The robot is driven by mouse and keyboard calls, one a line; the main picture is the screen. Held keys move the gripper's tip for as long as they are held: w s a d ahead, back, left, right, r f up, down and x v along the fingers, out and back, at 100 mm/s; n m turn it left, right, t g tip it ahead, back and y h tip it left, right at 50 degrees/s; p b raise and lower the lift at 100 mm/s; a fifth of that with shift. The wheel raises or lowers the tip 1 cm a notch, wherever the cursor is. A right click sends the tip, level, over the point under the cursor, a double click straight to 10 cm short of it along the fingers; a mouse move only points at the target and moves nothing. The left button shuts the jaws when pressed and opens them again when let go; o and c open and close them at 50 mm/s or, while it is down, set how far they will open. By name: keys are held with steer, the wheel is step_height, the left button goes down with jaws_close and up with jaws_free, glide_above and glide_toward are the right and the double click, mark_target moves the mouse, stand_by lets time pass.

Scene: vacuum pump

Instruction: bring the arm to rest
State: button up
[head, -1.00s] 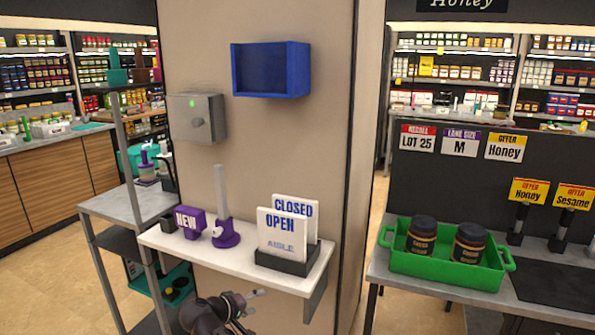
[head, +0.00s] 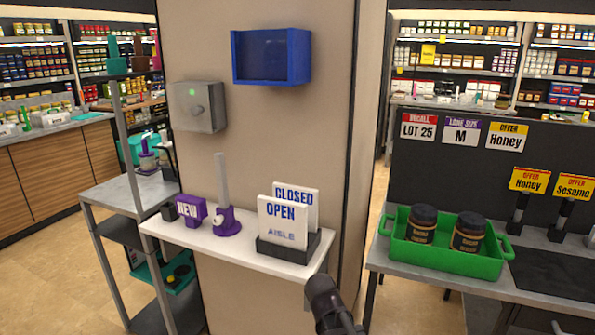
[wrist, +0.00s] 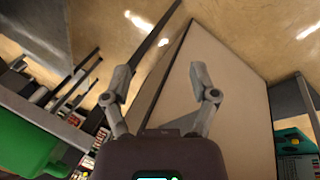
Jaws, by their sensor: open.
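My gripper (wrist: 158,85) is open and empty in the wrist view, its two fingers spread apart with the beige pillar (wrist: 215,85) and the floor behind them. In the head view only a dark part of my arm shows at the bottom edge, right of the white shelf (head: 225,252); the fingers cannot be made out there. Nothing touches the fingers.
The white shelf holds a purple NEW block (head: 190,210), a purple-based grey post (head: 225,215) and OPEN/CLOSED signs (head: 284,222). A green tray (head: 455,262) with two dark jars stands on the right counter. A blue box (head: 271,57) hangs on the pillar.

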steer(key=shift+s+d+m+g+y, duration=0.7)
steer(key=shift+s+d+m+y, duration=0.3)
steer(key=shift+s+d+y, duration=1.3)
step_height(320, 180, up, 13)
steer(key=p, duration=1.4)
steer(key=shift+s+d+h, duration=0.15)
steer(key=shift+d+h, duration=0.25)
